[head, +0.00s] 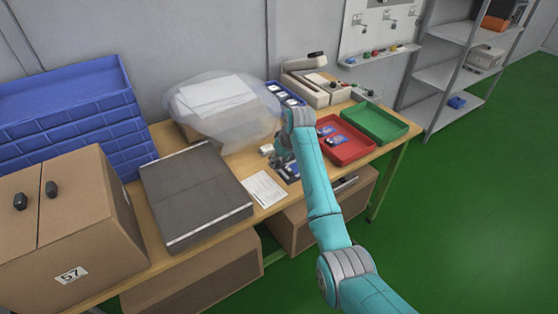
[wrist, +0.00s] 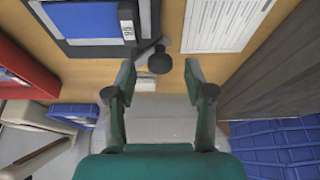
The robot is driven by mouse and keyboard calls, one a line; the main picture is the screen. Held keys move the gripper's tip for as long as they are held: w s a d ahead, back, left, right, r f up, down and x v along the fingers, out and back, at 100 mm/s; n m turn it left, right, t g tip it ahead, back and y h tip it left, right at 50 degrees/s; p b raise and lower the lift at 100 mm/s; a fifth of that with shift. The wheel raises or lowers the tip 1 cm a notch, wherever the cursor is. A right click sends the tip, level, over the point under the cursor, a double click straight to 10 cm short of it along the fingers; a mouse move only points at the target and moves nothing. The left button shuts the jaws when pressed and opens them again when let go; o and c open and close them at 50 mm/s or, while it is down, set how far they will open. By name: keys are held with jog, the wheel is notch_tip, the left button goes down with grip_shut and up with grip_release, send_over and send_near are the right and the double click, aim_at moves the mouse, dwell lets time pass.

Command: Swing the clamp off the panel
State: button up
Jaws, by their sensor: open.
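A small clamp with a dark round knob (wrist: 160,62) and a grey lever lies at the edge of a dark-framed fixture in the wrist view. The fixture carries a blue and pale panel (wrist: 85,20); part of it is cut off by the picture edge. In the head view the panel (head: 291,172) shows beside my gripper, and the clamp is too small or hidden to make out. My gripper (wrist: 160,76) is open, with its fingers either side of the knob in the picture. Whether they touch it I cannot tell. In the head view my gripper (head: 281,158) hangs low over the table.
A printed sheet (head: 265,190) and grey case (head: 190,195) lie left of my gripper. A small white block (head: 266,149) is close by. A red tray (head: 350,152) and green tray (head: 380,122) stand right. A clear plastic bag (head: 215,115) bulges behind.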

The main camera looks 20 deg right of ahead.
jog(key=shift+w+f, duration=0.2)
jog(key=shift+f, duration=0.25)
grip_shut()
jog(key=shift+a, duration=0.1)
